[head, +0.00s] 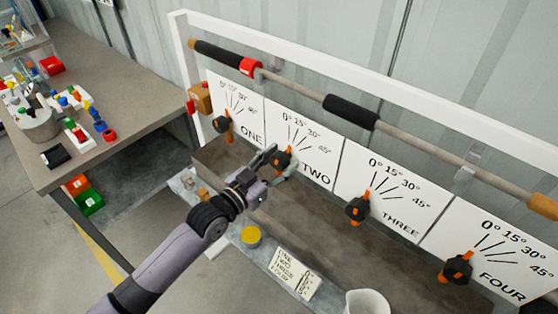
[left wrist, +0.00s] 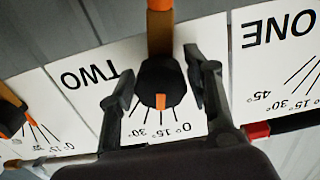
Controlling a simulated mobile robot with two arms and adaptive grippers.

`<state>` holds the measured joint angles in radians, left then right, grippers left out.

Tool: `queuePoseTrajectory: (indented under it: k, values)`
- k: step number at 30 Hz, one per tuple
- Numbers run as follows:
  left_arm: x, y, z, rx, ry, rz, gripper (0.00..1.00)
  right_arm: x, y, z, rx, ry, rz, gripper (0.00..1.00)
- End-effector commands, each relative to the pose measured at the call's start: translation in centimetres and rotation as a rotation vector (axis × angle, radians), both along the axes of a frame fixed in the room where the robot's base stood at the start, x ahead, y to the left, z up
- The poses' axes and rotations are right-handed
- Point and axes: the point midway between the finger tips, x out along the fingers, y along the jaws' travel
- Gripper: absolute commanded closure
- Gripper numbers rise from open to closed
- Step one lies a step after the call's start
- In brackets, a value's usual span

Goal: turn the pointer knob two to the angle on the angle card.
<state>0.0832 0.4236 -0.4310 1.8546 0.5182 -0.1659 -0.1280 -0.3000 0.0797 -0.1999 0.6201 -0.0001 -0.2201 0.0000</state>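Pointer knob two (head: 281,161) is black with an orange pointer and sits at the panel marked TWO (head: 316,171). In the left wrist view the knob (left wrist: 158,78) shows upside down, its orange tip toward the 0° to 30° marks; I cannot tell the exact angle. My left gripper (head: 277,164) is at this knob. Its fingers (left wrist: 161,88) are open, one on each side of the knob, with visible gaps. The angle card (head: 294,273) lies on the front ledge; it lists ONE to FOUR, but its angles are too small to read. My right gripper is not in view.
Knob one (head: 222,124), knob three (head: 358,209) and knob four (head: 457,268) are in the same row. A rail with black grips (head: 350,112) runs above. A yellow-topped item (head: 251,236) and a white cup (head: 367,303) stand in front. A cluttered bench (head: 125,80) is at left.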

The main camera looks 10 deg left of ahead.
Motion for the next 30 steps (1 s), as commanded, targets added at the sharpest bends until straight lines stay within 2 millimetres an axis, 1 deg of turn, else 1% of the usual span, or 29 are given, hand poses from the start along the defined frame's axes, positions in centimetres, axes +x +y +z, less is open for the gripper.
queuePoseTrajectory:
  k: [1,4,12,16,20,24,30]
  values:
    - [0.0,0.0,0.0,-0.001,-0.001,0.000,0.48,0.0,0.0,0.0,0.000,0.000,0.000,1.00]
    - [0.0,0.0,0.1,0.000,-0.001,0.000,0.43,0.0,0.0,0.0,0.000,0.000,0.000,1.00]
    - [0.0,0.1,0.1,0.000,-0.002,0.001,0.43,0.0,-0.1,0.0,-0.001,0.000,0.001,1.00]
    - [-0.7,0.5,0.0,0.002,-0.001,0.001,0.43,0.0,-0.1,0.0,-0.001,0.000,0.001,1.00]
    - [-2.7,1.6,-0.1,0.004,0.000,0.000,0.43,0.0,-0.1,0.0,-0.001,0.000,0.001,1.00]
    - [-5.4,3.1,-0.1,0.003,0.002,-0.001,0.43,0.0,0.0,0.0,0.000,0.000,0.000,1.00]
    - [-8.5,4.9,-0.1,0.003,0.001,0.000,0.43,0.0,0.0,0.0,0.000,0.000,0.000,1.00]
